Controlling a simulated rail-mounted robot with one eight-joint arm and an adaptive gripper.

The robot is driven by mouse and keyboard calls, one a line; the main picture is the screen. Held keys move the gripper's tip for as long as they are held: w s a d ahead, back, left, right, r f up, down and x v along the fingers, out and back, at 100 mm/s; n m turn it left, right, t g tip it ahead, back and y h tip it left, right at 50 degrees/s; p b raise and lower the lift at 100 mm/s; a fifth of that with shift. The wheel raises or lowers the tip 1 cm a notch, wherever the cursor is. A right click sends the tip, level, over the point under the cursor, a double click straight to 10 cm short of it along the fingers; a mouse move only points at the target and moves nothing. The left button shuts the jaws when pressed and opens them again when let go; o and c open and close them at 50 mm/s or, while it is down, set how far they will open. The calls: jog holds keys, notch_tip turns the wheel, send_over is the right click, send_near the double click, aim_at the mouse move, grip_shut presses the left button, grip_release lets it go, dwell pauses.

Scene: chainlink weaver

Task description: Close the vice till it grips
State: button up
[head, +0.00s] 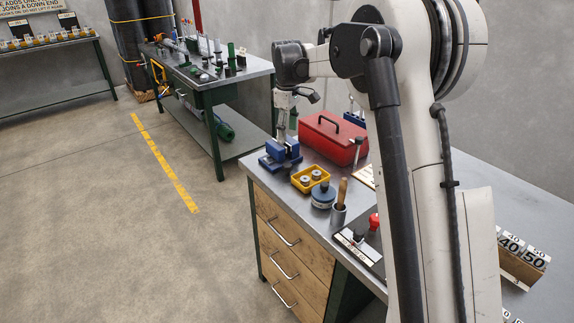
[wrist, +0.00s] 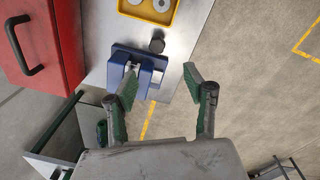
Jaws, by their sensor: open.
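The blue vice (head: 281,155) sits on the grey workbench (head: 236,163) at its far left corner. In the wrist view the vice (wrist: 148,82) shows a bright metal part between its blue sides, and a dark round knob (wrist: 157,45) is close by it. I cannot tell how wide its jaws stand apart. My gripper (wrist: 160,80) is open, with green-padded fingers spread. Its left finger overlaps the vice in the wrist view, and its right finger is over the bench edge side. In the head view my gripper (head: 282,135) points down just above the vice and hides part of it.
A red toolbox (head: 331,143) stands behind the vice. Open floor (head: 120,200) lies left of the bench.

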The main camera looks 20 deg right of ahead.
aim_at(288, 165)
jog(key=f, duration=0.5)
jog(key=w+f, duration=0.1)
jog(key=f, duration=0.9)
jog(key=shift+w+d+f, duration=0.25)
jog(key=shift+w, duration=0.15)
jog(key=shift+c, duration=0.5)
jog(key=c, duration=1)
